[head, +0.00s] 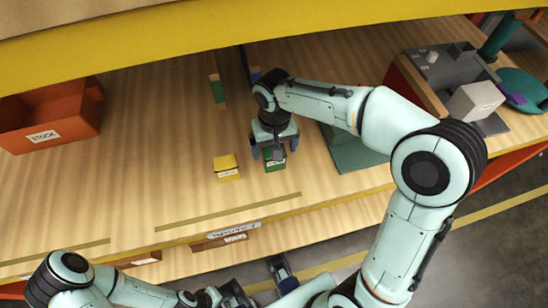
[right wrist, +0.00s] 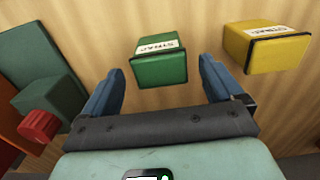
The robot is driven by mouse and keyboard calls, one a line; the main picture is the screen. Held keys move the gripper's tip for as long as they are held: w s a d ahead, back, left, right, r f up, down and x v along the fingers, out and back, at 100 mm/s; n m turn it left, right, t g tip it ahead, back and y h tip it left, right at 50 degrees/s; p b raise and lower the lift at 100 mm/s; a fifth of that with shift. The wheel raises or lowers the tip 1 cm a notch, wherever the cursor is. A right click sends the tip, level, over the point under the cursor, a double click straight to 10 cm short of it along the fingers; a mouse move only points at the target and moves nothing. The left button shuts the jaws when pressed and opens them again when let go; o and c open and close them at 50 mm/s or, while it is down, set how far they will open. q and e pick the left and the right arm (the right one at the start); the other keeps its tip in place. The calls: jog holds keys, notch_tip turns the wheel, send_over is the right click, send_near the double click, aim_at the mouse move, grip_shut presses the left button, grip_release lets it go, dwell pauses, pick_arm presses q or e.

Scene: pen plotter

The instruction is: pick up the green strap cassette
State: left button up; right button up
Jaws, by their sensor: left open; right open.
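The green strap cassette (head: 275,165) is a small green block with a white label, standing on the wooden bench. My right gripper (head: 273,150) points down over it, open, and hides part of it. In the right wrist view the cassette (right wrist: 160,62) lies just beyond and between the two open fingertips (right wrist: 162,80), nearer the left one; I cannot see the fingers touching it. My left gripper (head: 238,293) is low at the bottom edge of the head view, in front of the bench, empty; its fingers are hard to make out.
A yellow cassette (head: 227,168) stands close to the green one; it also shows in the right wrist view (right wrist: 268,46). A green device (head: 352,152) stands on the other side. An orange stock bin (head: 50,115) is far left. A yellow beam (head: 180,35) crosses above. Bench left of the cassettes is clear.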

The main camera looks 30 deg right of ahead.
notch_tip(320, 180, down, 2)
jog(key=shift+f, duration=0.1)
jog(key=shift+c, duration=0.3)
jog(key=c, duration=1)
jog(key=shift+c, duration=0.2)
